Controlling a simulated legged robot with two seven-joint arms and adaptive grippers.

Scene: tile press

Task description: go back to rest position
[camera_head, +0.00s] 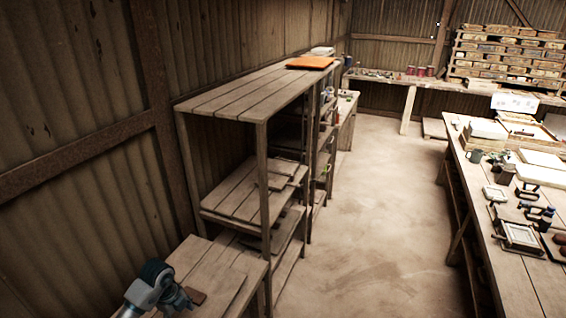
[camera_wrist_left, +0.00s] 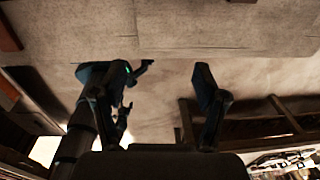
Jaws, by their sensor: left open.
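My left gripper (camera_head: 185,299) is at the lower left of the head view, over the near wooden bench (camera_head: 225,268). It is partly cut off by the bottom edge. In the left wrist view its two dark fingers (camera_wrist_left: 152,85) stand wide apart with nothing between them in its grasp, so it is open and empty. My right gripper does not show in the head view. Dark arm parts with a green light (camera_wrist_left: 128,68) show behind the left finger in the wrist view; I cannot tell their jaw state.
A wooden shelf rack (camera_head: 245,92) stands along the left wall, with an orange board (camera_head: 311,62) on top. A long worktable (camera_head: 520,285) with frames and tools runs along the right. Stacked trays (camera_head: 505,55) stand at the back. The floor (camera_head: 375,220) between is clear.

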